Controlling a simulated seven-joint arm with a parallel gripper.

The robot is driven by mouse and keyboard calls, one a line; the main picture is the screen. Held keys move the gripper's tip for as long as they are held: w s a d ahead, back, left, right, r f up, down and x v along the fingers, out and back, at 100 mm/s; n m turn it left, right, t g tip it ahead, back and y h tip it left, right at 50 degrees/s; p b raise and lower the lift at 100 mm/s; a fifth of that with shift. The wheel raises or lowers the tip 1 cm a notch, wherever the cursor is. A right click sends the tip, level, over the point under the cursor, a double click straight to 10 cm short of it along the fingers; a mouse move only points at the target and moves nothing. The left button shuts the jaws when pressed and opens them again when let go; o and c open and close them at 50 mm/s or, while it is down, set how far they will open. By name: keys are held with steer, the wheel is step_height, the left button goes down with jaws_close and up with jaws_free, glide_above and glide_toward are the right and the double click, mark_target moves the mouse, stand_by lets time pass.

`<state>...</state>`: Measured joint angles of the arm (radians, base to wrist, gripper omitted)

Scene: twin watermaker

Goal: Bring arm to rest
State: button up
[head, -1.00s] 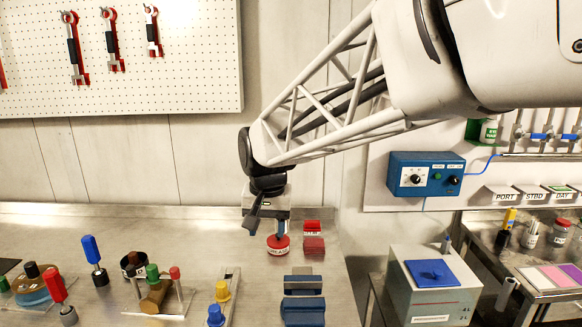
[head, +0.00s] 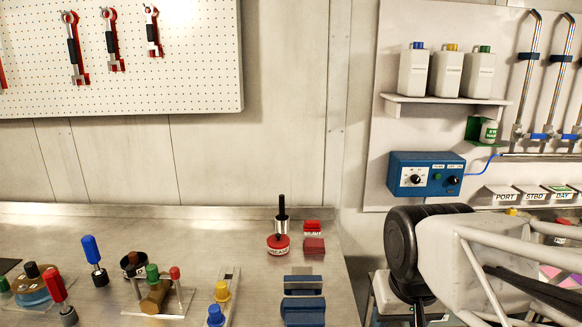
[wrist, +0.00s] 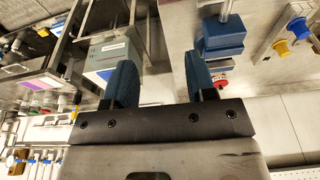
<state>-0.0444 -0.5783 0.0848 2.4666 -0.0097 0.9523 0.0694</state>
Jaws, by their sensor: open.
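My gripper (wrist: 161,80) shows in the wrist view with its two blue fingers spread apart and nothing between them. It hangs over the gap between the steel bench and the grey box (wrist: 112,50). In the head view my arm is folded at the lower right, and the fingers are out of sight there. A black-handled metal tool (head: 282,215) stands upright at a round red item (head: 278,243) at the bench's back right. I cannot tell whether it is in it or behind it.
A blue vise-like block (head: 303,300) sits near the right edge of the steel bench (head: 210,240). Several coloured-handled parts stand on the left. A blue control box (head: 427,174) and a shelf of bottles (head: 445,101) are on the right wall.

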steer(key=shift+s+d+f, duration=0.25)
steer(key=shift+s+d, duration=0.05)
steer(key=shift+s, duration=0.25)
steer(key=shift+s+d+f, duration=0.25)
steer(key=shift+s+f, duration=0.05)
steer(key=shift+s, duration=0.3)
steer(key=shift+s+d+f, duration=0.25)
steer(key=shift+s+d, duration=0.05)
steer(key=shift+s, duration=0.25)
